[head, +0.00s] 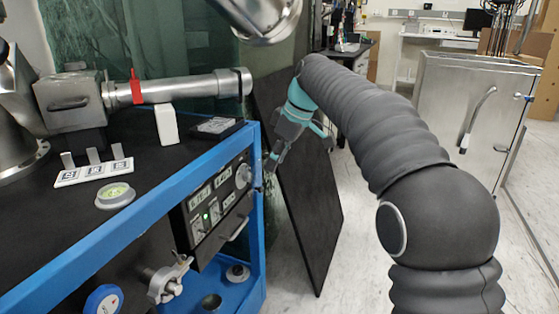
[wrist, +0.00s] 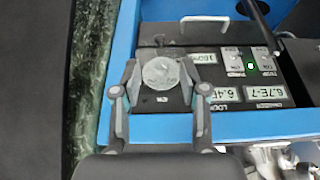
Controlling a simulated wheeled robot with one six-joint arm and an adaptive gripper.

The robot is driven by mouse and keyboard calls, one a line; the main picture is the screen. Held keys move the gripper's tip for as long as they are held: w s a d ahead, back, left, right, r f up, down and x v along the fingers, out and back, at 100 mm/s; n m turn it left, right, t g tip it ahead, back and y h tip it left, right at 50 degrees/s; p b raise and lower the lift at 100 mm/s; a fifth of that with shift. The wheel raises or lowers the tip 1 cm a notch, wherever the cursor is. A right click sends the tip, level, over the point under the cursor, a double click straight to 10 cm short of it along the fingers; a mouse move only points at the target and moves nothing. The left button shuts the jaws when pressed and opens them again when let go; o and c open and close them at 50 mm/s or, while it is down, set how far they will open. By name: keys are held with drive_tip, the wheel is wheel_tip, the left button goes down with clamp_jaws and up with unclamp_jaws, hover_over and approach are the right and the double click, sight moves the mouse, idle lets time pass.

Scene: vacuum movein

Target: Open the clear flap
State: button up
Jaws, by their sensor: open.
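My gripper (wrist: 159,68) is open, with its two fingers on either side of a round, pale grey disc (wrist: 161,74) on the black control panel. I cannot tell whether the fingers touch it. The disc looks translucent and may be the clear flap; no other clear cover stands out. In the head view the disc (head: 243,176) sits at the upper right end of the panel (head: 213,212), with my gripper (head: 268,168) close to its right. The panel carries lit number displays, switches and a green light.
A blue frame (head: 190,165) surrounds the panel and runs close to my gripper. A black board (head: 312,205) leans beside it on the right. A metal handle (head: 239,229) sticks out below the panel. Steel vacuum tubing (head: 180,88) lies above the black bench top.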

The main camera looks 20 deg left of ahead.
clamp_jaws()
drive_tip(key=c, duration=0.8)
unclamp_jaws()
drive_tip(key=o, duration=0.8)
drive_tip(key=shift+r, duration=0.1)
drive_tip(key=v, duration=1.1)
drive_tip(key=shift+d+r, duration=0.25)
drive_tip(key=shift+r, duration=0.1)
